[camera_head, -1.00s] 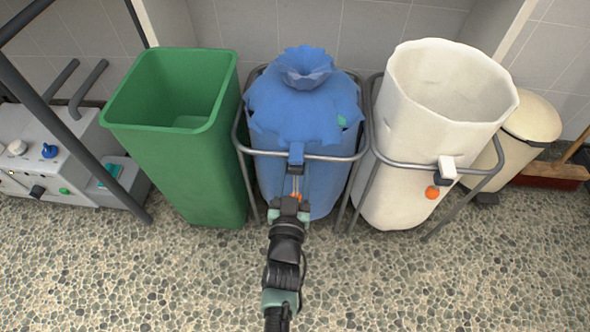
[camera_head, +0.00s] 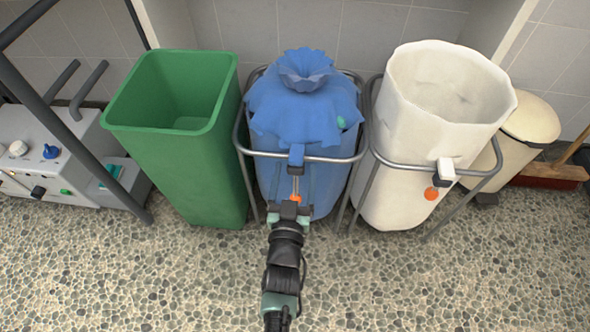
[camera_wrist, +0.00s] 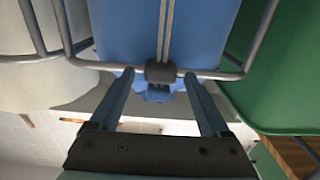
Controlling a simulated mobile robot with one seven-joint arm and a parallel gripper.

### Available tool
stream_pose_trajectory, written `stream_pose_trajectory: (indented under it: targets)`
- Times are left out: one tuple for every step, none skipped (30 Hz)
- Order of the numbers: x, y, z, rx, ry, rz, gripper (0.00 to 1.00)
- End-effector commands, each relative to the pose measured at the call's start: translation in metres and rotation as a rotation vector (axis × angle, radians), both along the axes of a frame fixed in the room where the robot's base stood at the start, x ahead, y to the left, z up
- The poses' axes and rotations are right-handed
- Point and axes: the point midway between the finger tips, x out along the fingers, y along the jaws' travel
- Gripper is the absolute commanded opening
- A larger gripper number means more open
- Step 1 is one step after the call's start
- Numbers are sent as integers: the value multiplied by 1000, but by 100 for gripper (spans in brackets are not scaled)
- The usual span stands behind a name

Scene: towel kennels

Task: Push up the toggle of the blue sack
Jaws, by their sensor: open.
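The blue sack (camera_head: 300,110) hangs in a metal frame, its top gathered into a ruffled neck. A blue clip (camera_head: 296,150) sits at the front rail with a dark toggle (camera_head: 296,169) just under it. Thin cords hang from the toggle, with an orange ball (camera_head: 296,198) below. My gripper (camera_head: 289,201) is in front of the sack, low by the cords. In the wrist view, which looks upside down, my open gripper (camera_wrist: 158,77) has one finger on each side of the dark toggle (camera_wrist: 160,72), with gaps.
A green bin (camera_head: 180,140) stands close on the left. An open white sack (camera_head: 425,140) in its own frame stands close on the right, with a cream pedal bin (camera_head: 530,120) behind. The pebbled floor in front is clear.

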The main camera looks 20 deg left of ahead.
Motion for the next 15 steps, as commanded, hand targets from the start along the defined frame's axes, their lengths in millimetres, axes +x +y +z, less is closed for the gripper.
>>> stream_pose_trajectory:
  targets:
    - [-6,-2,1,-1,2,0,80]
    - [-9,-3,2,-1,2,0,80]
    - [-14,-4,2,-1,3,1,80]
    - [-18,-5,2,-1,4,1,80]
    - [-22,-6,2,-1,4,1,80]
    - [-28,-8,2,-1,4,0,80]
    - [-32,-9,2,-1,5,0,80]
    - [-36,-11,2,-1,4,0,80]
    - [-42,-12,2,-1,4,0,80]
    - [-46,-14,3,-1,3,0,80]
    - [-51,-15,2,-1,5,0,80]
    - [-57,-17,2,-1,5,0,80]
    - [-61,-18,2,-1,4,0,80]
    - [-66,-19,2,-1,5,0,80]
    - [-71,-21,2,0,5,0,80]
